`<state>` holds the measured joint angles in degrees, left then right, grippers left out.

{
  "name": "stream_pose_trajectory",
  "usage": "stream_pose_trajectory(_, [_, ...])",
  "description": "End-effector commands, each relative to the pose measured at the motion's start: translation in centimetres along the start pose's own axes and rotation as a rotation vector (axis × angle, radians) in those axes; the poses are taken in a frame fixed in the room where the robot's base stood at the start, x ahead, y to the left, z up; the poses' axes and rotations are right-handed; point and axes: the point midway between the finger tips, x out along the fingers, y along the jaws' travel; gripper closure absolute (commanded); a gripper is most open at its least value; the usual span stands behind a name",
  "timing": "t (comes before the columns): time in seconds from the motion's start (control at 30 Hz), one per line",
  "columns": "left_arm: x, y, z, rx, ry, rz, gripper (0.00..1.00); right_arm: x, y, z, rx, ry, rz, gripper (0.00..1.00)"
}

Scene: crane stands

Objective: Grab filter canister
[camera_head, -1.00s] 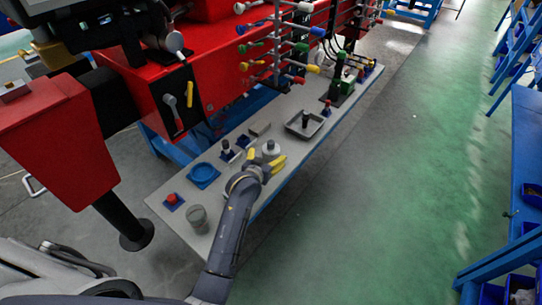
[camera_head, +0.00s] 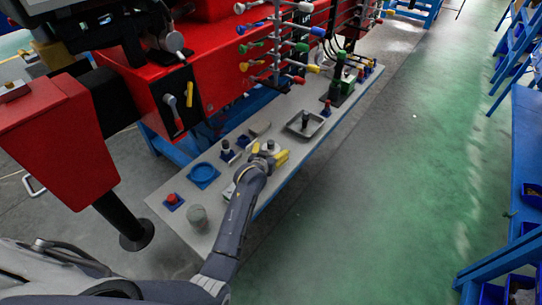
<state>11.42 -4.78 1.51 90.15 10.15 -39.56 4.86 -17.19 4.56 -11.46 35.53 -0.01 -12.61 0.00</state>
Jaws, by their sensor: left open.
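The filter canister appears to be the small white round body with a grey top (camera_head: 271,146) on the grey bench, near its middle. My left gripper (camera_head: 269,154) has yellow fingers spread apart, one on each side of the white body in the picture. It is open, and I cannot tell whether the fingers touch it. The gripper and wrist hide the near side of the canister. My right gripper is not in view.
A red machine with coloured-knob rods rises behind.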

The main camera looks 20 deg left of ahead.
Motion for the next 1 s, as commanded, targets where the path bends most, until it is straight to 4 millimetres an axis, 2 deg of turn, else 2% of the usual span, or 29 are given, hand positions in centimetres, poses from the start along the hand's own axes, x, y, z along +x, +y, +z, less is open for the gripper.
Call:
stream_pose_trajectory(0.07, [-0.01, 0.0, 0.01, 0.0, 0.0, 0.0, 0.16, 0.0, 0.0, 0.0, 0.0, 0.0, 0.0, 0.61])
stream_pose_trajectory(0.7, [-0.03, 0.0, 0.02, 0.0, 0.0, 0.0, 0.9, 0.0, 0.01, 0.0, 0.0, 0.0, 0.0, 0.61])
stream_pose_trajectory(1.0, [-0.13, 0.02, -0.46, -0.001, 0.004, 0.0, 0.9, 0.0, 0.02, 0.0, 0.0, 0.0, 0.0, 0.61])
